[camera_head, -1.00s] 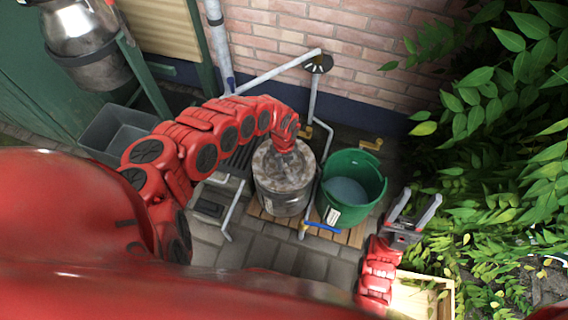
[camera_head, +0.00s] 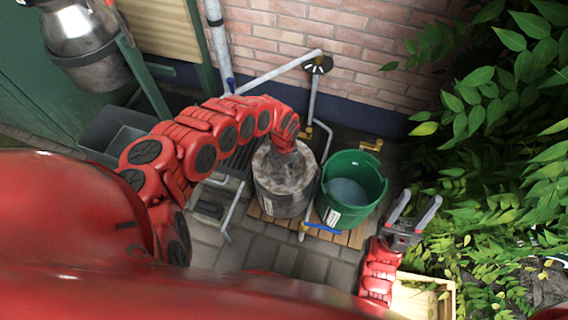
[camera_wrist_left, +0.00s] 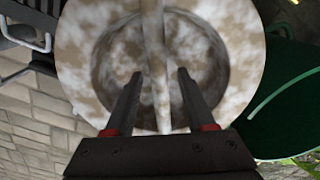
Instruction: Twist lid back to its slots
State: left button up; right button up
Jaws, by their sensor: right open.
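The lid (camera_head: 287,180) is a round, mottled white-and-brown disc on top of the grey churn (camera_head: 283,203). In the left wrist view the lid (camera_wrist_left: 85,58) has a round recess with a straight bar (camera_wrist_left: 153,35) across it. My left gripper (camera_wrist_left: 158,76) is over the lid, its two fingers apart, one on each side of the bar, with a gap showing on both sides. In the head view the red wrist partly covers the lid. The slots cannot be made out. My right gripper (camera_head: 414,208) is open and empty, right of the green bucket.
The green bucket (camera_head: 337,215) stands close to the churn's right side, both on a wooden pallet (camera_head: 352,238). A blue-handled tap (camera_head: 322,228) is in front. Pipes (camera_head: 314,100) run along the brick wall behind. A wooden crate (camera_head: 415,300) and leaves lie at right.

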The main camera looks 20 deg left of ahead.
pick_arm(q)
notch_tip(320, 180, up, 17)
jog(key=p, duration=0.8)
jog(key=shift+r+p, duration=0.2)
jog(key=shift+p, duration=0.1)
